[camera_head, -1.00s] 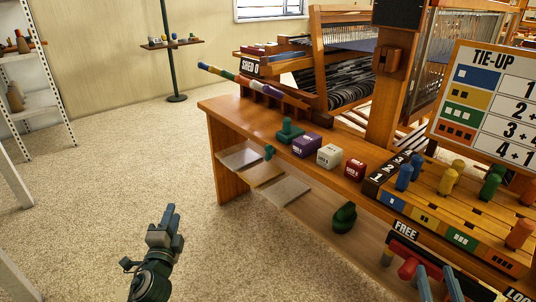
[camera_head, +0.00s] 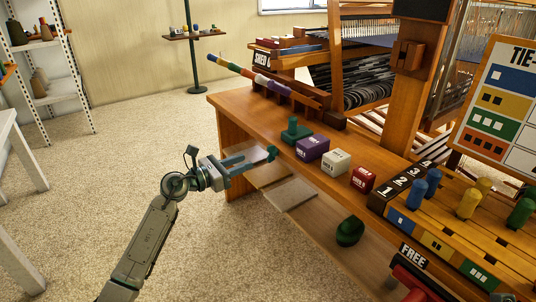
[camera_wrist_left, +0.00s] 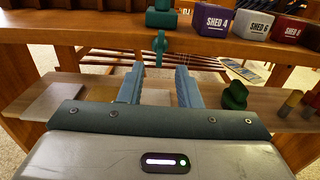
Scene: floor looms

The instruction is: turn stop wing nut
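The stop wing nut is a small dark green nut (camera_head: 271,153) on the front edge of the bench, below a green stop block (camera_head: 296,131). In the left wrist view the wing nut (camera_wrist_left: 160,45) stands beyond my fingertips, in line with the gap between them. Its wings look roughly upright there. My left gripper (camera_head: 257,161) is open, with its two blue-grey fingers apart and pointing at the bench front. The gap between the fingers (camera_wrist_left: 157,75) looks empty. My right gripper does not show.
Purple (camera_head: 312,149), white (camera_head: 336,161) and red (camera_head: 363,178) shed blocks stand along the bench top (camera_head: 250,110). A green rounded object (camera_head: 349,231) lies on the lower shelf.

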